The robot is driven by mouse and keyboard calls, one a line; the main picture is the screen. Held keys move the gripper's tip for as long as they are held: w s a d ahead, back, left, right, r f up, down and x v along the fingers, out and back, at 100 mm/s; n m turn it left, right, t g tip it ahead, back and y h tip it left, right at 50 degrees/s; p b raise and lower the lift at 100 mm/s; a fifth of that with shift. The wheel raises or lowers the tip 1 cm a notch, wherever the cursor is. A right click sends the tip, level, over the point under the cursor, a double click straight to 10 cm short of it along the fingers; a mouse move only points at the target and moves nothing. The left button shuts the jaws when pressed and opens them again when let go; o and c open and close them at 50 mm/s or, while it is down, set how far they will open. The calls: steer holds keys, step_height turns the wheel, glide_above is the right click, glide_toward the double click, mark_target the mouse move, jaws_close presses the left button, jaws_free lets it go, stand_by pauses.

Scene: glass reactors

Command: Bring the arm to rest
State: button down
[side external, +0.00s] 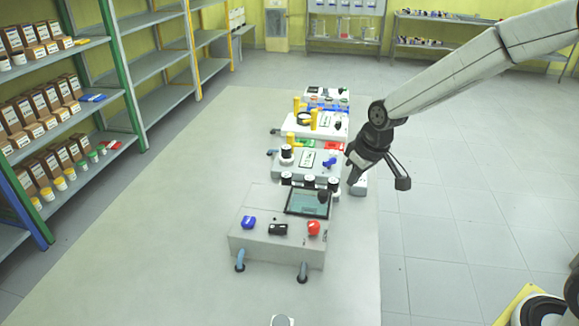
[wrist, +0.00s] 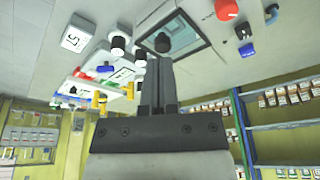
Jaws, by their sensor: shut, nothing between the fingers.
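My gripper (side external: 354,183) hangs from my arm at the right side of the row of white devices in the side external view. In the wrist view my gripper's fingers (wrist: 157,85) are together with nothing between them. The nearest device (side external: 268,245) has a dark screen (side external: 308,203), a red knob (side external: 314,228) and a blue knob (side external: 248,222) on its top and front. The fingers are close to its far right corner in the picture; I cannot tell whether they touch anything. The screen also shows in the wrist view (wrist: 185,42), beside the fingers.
More devices stand in a row behind, one with yellow posts (side external: 314,119). Shelves with boxes (side external: 40,95) line the left wall. The grey table (side external: 160,235) is bare left of the devices, and the tiled floor (side external: 470,220) at right is mostly clear.

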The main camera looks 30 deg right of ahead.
steer(key=s+d+f+m, duration=0.1)
steer(key=s+f+m, duration=0.1)
steer(key=s, duration=1.4)
steer(key=shift+d+f+g+h, duration=0.25)
steer(key=shift+f+g+h, duration=0.05)
steer(key=shift+f+g, duration=0.1)
